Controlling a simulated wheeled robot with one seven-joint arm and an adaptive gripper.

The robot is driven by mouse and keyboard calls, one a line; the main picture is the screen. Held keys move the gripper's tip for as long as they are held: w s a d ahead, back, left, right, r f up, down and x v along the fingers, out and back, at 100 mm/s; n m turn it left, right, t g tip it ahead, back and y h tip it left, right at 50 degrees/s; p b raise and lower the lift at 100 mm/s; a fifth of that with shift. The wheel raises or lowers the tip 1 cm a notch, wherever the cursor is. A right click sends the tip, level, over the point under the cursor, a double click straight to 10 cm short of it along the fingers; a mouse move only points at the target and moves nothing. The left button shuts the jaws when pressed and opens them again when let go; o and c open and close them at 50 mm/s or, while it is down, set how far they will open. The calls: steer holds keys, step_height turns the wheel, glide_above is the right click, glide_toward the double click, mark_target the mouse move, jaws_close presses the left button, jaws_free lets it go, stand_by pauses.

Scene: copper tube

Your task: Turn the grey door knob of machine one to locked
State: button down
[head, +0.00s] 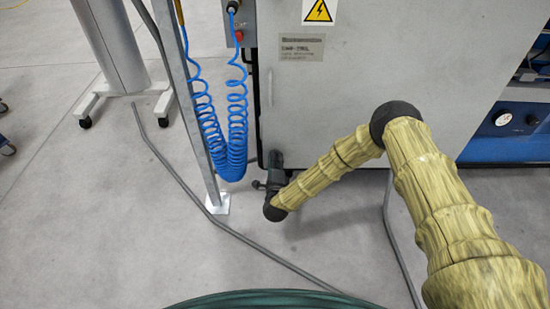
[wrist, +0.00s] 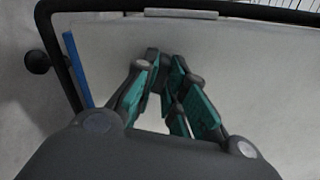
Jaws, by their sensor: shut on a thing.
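Machine one (head: 345,105) has a large light-grey door panel, which also fills the wrist view (wrist: 250,65). My gripper (head: 276,160) is low at the panel's lower left edge in the head view. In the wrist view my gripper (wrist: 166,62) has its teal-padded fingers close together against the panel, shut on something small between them. This appears to be the grey door knob, but the fingers hide nearly all of it. I cannot tell which way the knob is turned. In the head view my gripper and arm cover that spot.
A metal post (head: 190,110) and coiled blue hoses (head: 222,130) stand just left of my gripper. A thin grey rail (head: 225,232) crosses the floor. A light bar (wrist: 180,14) and a dark round knob (wrist: 37,62) show in the wrist view.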

steer(key=shift+r+n+p, duration=0.1)
steer(key=shift+n+p, duration=0.4)
steer(key=shift+n, duration=0.9)
steer(key=c, duration=1.5)
jaws_free()
steer(key=shift+a, duration=0.1)
steer(key=shift+s, duration=0.1)
steer(key=s, duration=1.1)
steer(key=shift+s, duration=0.35)
steer(key=shift+n, duration=0.3)
